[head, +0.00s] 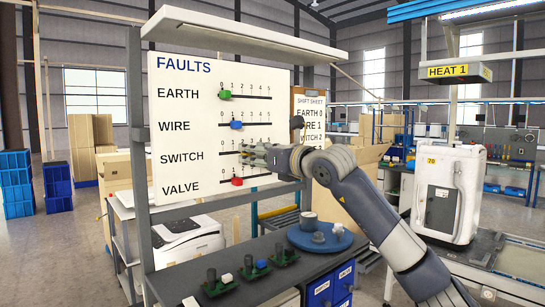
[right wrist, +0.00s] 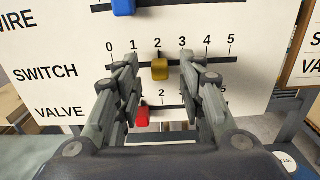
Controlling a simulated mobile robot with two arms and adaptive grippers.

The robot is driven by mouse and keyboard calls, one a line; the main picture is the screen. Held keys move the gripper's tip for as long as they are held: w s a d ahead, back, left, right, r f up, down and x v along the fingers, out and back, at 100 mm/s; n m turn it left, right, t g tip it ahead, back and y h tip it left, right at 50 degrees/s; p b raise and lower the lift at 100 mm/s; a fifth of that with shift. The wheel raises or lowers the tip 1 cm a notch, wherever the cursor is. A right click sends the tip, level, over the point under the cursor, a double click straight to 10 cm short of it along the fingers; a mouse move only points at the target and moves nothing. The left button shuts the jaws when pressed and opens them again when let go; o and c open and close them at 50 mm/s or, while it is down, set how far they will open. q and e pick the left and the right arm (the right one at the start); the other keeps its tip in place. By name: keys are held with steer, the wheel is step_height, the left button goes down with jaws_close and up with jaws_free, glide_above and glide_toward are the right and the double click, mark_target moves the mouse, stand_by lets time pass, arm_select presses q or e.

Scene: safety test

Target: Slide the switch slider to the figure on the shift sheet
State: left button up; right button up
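The switch slider (right wrist: 160,69) is a yellow knob on the SWITCH row, under the figure 2 in the right wrist view. My right gripper (right wrist: 159,66) is open, with one finger on each side of the knob and a visible gap on both sides. In the head view my right gripper (head: 247,154) is at the SWITCH row and largely hides the knob. The shift sheet (head: 311,104) hangs right of the white FAULTS board (head: 180,110); its switch line reads 2, partly covered by my arm. My left gripper is not in view.
On the board, the green EARTH slider (head: 225,95) stands at 0, the blue WIRE slider (head: 236,125) at 1. The red VALVE slider (right wrist: 142,117) is just below my fingers. A dark bench (head: 275,266) below holds a round blue fixture (head: 320,238) and several small switches.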

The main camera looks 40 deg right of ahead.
steer(key=s, duration=1)
steer(key=shift+s+d, duration=0.15)
steer(key=shift+d, duration=0.1)
steer(key=shift+r, duration=0.1)
